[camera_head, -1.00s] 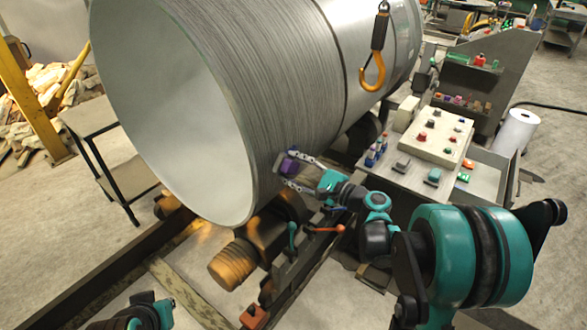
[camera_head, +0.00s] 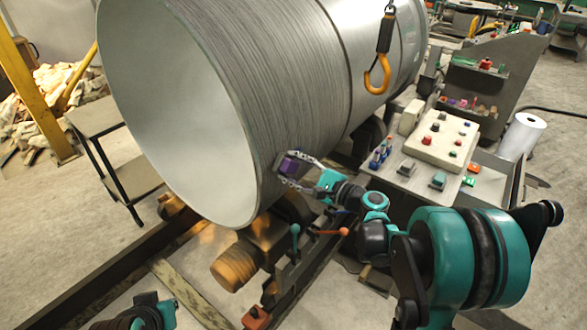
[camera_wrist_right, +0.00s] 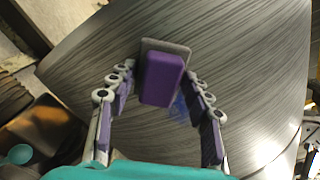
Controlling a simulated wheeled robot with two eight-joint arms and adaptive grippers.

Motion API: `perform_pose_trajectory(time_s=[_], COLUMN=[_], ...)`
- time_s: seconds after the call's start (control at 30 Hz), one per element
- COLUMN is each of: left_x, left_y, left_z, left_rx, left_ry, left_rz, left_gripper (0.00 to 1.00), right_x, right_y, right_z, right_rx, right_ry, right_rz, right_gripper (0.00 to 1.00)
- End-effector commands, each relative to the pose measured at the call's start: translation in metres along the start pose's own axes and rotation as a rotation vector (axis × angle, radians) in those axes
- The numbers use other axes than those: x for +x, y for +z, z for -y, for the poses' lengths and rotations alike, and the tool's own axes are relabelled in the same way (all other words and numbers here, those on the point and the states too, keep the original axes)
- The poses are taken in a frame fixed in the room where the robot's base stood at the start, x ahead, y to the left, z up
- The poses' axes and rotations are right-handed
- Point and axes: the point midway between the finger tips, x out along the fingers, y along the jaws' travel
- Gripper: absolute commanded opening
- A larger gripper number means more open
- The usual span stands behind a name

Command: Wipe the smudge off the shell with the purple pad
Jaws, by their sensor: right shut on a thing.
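The shell (camera_head: 300,80) is a big grey metal cylinder, open at its near left end, with fine lines around it. My right gripper (camera_head: 288,167) is at its lower right side. It is shut on the purple pad (camera_wrist_right: 162,79), a purple block with a grey plate on its far side, which also shows in the head view (camera_head: 290,165). The pad is right at the shell's surface; I cannot tell if it touches. A faint blue smudge (camera_wrist_right: 181,107) shows on the shell beside the pad, partly hidden by it. Only part of my left arm shows, at the bottom left.
A yellow hook (camera_head: 378,75) hangs in front of the shell. Below the shell are a rail frame and an orange-brown roller (camera_head: 235,268). A control panel (camera_head: 440,139) with buttons stands to the right. A dark side table (camera_head: 100,116) stands at the left.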

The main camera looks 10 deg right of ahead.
Motion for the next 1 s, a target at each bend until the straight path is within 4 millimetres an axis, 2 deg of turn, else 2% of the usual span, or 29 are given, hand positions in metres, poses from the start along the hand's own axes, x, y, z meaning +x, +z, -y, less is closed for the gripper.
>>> perform_pose_trajectory(time_s=[0.4,0.67,1.0], left_x=[0.003,0.004,0.006], left_y=[0.002,0.003,0.004], left_z=[0.000,0.000,0.000], left_rx=[0.000,0.000,0.000], left_ry=[0.000,0.000,0.000], left_rz=[0.000,0.000,0.000], left_gripper=[0.00,0.00,0.00], right_x=[-0.002,-0.002,0.001], right_y=[-0.025,-0.032,-0.054], right_z=[0.021,0.027,0.047], right_rx=[0.000,0.000,0.000], right_ry=[-0.001,-0.001,-0.001], right_rz=[-0.001,-0.001,-0.001], right_gripper=[0.26,0.26,0.26])
